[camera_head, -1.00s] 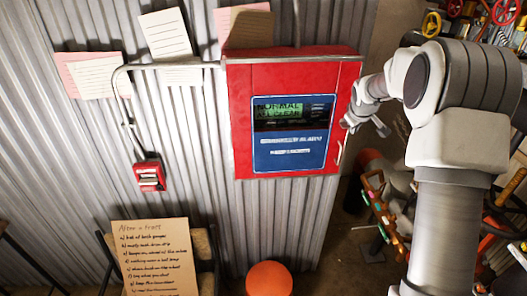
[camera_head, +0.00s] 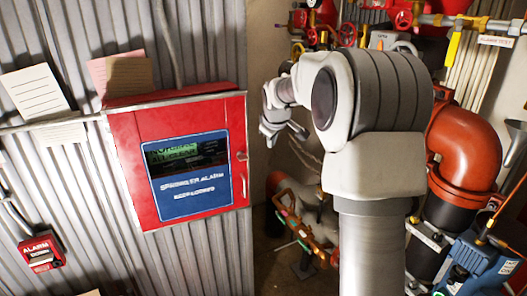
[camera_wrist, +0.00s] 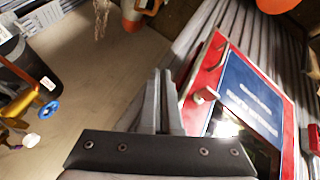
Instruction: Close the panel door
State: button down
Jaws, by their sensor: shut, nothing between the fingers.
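The red alarm panel (camera_head: 122,150) hangs on the corrugated wall, left of centre in the head view. Its door carries a blue label (camera_head: 190,190) and a dark window with green display text. The door looks flush with the box; I cannot make out a gap. A pale handle (camera_head: 244,186) is at its right edge. My gripper (camera_head: 296,130) is right of the panel, apart from it in that view. In the wrist view, the shut, empty fingers (camera_wrist: 162,78) are beside the panel's red edge (camera_wrist: 213,62); I cannot tell whether they touch.
A small red alarm box (camera_head: 41,252) is on the wall at lower left. Papers (camera_head: 35,93) hang on the wall. Right of my arm are a large orange pipe (camera_head: 468,140) and a blue unit (camera_head: 480,268). Red valves (camera_head: 325,30) are behind. Bare floor (camera_wrist: 95,75) shows in the wrist view.

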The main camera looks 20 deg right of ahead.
notch_tip(320, 180, down, 8)
jog(key=s+m+t+b, duration=0.2)
jog(key=t+b, duration=0.3)
jog(key=b, duration=0.7)
jog(key=m+t+y+b, duration=0.3)
jog(key=t+b, duration=0.3)
jog(key=b, duration=0.6)
send_near(247, 174)
jog(key=w, duration=0.6)
jog(key=shift+w+a+b, duration=0.25)
jog(key=shift+w+b, duration=0.1)
jog(key=shift+w, duration=0.05)
jog(key=shift+w, duration=0.1)
jog(key=shift+w, duration=0.25)
jog(key=w+n+y+p, duration=0.1)
jog(key=w, duration=0.2)
jog(key=shift+r+y+p, duration=0.1)
jog(key=shift+y+p, duration=0.2)
jog(key=shift+p, duration=0.05)
jog(key=shift+w+r+g+y, duration=0.15)
jog(key=shift+w+g+y, duration=0.05)
jog(key=shift+g+y, duration=0.1)
jog(key=shift+a, duration=0.1)
jog(key=shift+s, duration=0.15)
